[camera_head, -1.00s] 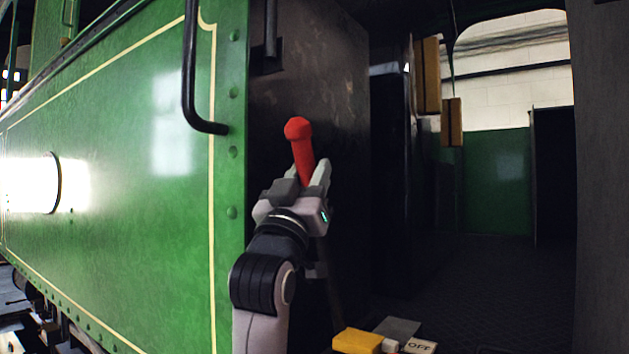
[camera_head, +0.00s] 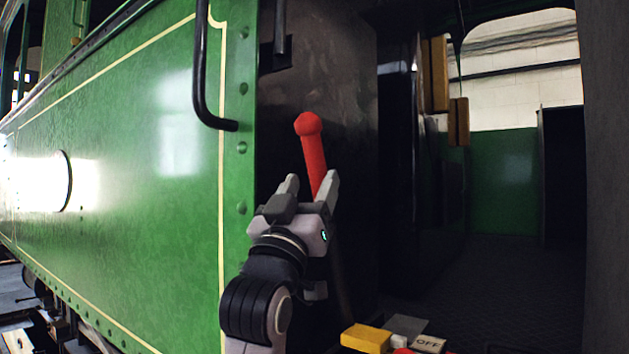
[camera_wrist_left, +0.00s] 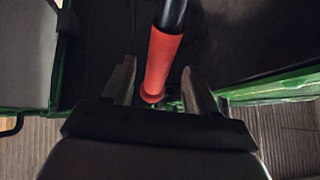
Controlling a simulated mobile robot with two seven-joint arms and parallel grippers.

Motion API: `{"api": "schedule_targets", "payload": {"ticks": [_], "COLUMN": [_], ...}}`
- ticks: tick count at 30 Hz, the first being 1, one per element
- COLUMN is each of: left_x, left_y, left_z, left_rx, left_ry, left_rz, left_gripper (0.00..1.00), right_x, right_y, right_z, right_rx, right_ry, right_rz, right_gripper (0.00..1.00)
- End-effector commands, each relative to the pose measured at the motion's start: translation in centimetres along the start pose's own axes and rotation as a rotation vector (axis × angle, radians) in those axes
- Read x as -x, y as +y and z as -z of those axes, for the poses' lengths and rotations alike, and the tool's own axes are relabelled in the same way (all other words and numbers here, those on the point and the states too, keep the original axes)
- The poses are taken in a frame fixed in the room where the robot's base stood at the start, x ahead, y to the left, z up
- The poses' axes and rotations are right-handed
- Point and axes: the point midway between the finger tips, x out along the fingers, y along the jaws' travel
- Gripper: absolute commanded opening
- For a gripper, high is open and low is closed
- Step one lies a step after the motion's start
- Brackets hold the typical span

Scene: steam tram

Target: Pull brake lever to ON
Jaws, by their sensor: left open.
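The brake lever has a red handle (camera_head: 312,155) with a rounded knob, standing nearly upright and leaning slightly left at the top in the head view. My left gripper (camera_head: 311,184) is open, with its fingers around or just in front of the lower part of the red handle. In the left wrist view the red handle (camera_wrist_left: 160,62) joins a dark shaft, and its end lies between the two spread fingers of the gripper (camera_wrist_left: 157,85). I see no finger clearly touching the handle. An OFF label (camera_head: 429,344) shows at the bottom. My right gripper is not in view.
A green tram side panel (camera_head: 150,170) with a black handrail (camera_head: 201,75) stands on the left. A yellow block (camera_head: 366,338) and a grey piece lie low near the OFF label. The dark cab interior opens to the right.

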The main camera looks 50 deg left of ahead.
Motion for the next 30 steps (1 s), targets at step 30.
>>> {"api": "schedule_targets", "payload": {"ticks": [30], "left_x": [3.5], "left_y": [0.0], "left_z": [0.0], "left_rx": [0.000], "left_ry": [0.000], "left_rz": [0.000], "left_gripper": [0.58], "right_x": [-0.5], "right_y": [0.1], "right_z": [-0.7], "right_rx": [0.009], "right_ry": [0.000], "right_rz": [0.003], "right_gripper": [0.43]}}
